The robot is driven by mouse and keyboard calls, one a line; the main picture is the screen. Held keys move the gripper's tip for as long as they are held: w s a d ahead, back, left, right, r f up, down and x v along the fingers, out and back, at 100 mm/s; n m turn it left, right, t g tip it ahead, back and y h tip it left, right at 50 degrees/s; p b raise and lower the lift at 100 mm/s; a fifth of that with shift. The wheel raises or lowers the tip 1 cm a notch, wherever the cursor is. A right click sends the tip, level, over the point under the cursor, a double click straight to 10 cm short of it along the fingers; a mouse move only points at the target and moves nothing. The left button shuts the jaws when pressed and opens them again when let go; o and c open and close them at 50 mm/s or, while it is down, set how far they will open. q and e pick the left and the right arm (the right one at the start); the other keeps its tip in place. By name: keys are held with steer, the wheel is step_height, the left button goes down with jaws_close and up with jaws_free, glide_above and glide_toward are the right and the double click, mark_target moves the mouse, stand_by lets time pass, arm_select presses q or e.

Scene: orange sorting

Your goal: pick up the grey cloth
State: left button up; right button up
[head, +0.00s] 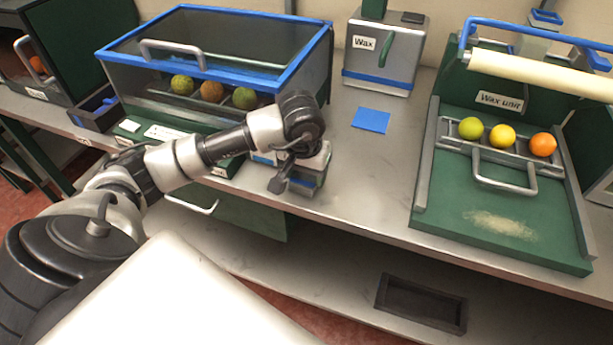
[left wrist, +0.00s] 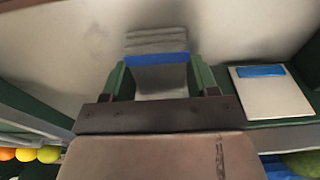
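I see no clear contact between fingers and cloth. My right gripper is not in view.
A glass-fronted case (head: 215,60) with several fruits stands behind the arm. A wax box (head: 385,50) and a blue square (head: 371,120) lie to the right. The green wax unit (head: 500,215) holds 3 fruits. Bare bench (head: 370,180) lies between.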

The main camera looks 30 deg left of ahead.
arm_select(q)
steer(key=shift+c, duration=0.8)
steer(key=shift+r, duration=0.25)
step_height(320, 180, up, 3)
steer(key=shift+w+r, duration=0.1)
steer(key=shift+r, duration=0.1)
steer(key=s+d+r, duration=0.4)
steer(key=d+r, duration=0.3)
steer(key=d, duration=0.3)
steer(key=shift+s+d, duration=0.3)
steer(key=shift+d, duration=0.1)
